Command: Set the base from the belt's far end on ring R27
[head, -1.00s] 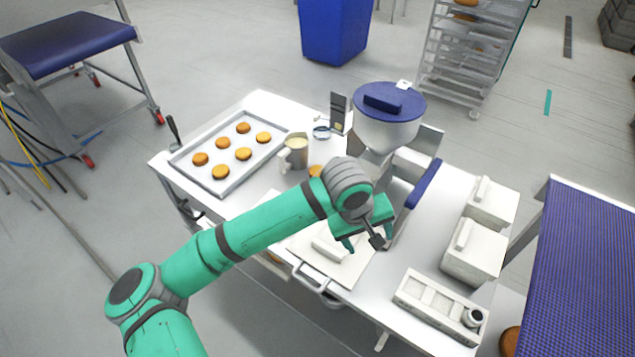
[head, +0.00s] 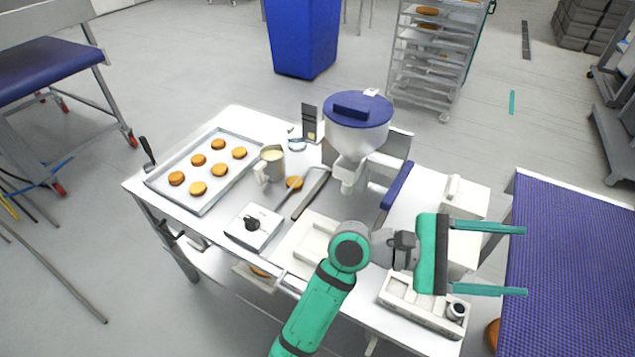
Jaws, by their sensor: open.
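The blue belt (head: 585,260) lies at the right; its visible surface is bare. A brown round (head: 493,335) is partly visible low beside its left edge, cut off by that edge. My gripper (head: 525,260) is open and empty, its two green fingers pointing right over the belt's left edge. Several golden-brown rounds (head: 220,170) lie on the metal tray (head: 176,203) at the table's left. One more round (head: 294,183) lies in front of the depositor (head: 358,125). I cannot make out any ring marked R27.
The white table (head: 330,300) carries a jug (head: 271,166), a small scale-like box (head: 253,226), white boxes (head: 465,198) and a compartmented holder (head: 420,308) under my gripper. A rack (head: 435,60) and a blue bin (head: 303,35) stand behind.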

